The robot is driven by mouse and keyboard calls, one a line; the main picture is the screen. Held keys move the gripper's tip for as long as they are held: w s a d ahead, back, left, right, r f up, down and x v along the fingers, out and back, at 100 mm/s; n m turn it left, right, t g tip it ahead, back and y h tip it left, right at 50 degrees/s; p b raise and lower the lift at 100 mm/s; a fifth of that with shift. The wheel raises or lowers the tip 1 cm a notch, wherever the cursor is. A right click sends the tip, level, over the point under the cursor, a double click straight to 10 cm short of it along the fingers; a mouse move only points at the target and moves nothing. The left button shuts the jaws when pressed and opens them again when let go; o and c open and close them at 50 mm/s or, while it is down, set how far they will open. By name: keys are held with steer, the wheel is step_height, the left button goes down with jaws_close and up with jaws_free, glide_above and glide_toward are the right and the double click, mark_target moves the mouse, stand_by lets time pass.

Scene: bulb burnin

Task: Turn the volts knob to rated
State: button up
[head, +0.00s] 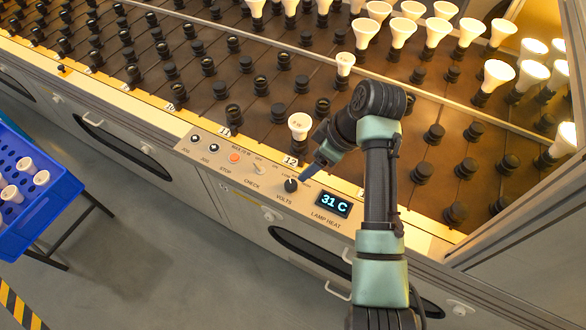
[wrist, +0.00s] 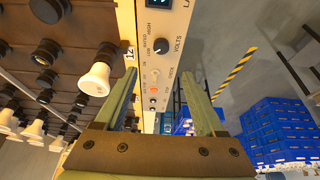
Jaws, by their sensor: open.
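The volts knob (head: 291,185) is a small round black knob on the pale control panel, left of the lamp heat display. It also shows in the wrist view (wrist: 161,46), with small scale lettering beside it that includes HIGH and what looks like RATED. I cannot make out clearly which mark its pointer faces. My gripper (head: 312,170) is just above and to the right of the knob in the head view. In the wrist view my gripper (wrist: 160,74) is open and empty, its two green fingers apart, with the knob beyond the gap between their tips.
The panel also has a red-orange stop button (head: 234,158), a check switch (head: 268,170) and a display (head: 333,204) reading 31 C. A white bulb (head: 299,125) stands in a socket close behind the panel. Blue crates (wrist: 280,130) stand on the floor.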

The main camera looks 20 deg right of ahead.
mark_target(291, 184)
steer(key=b+x, duration=0.2)
steer(key=x, duration=1.1)
steer(key=shift+s, duration=0.15)
jaws_close()
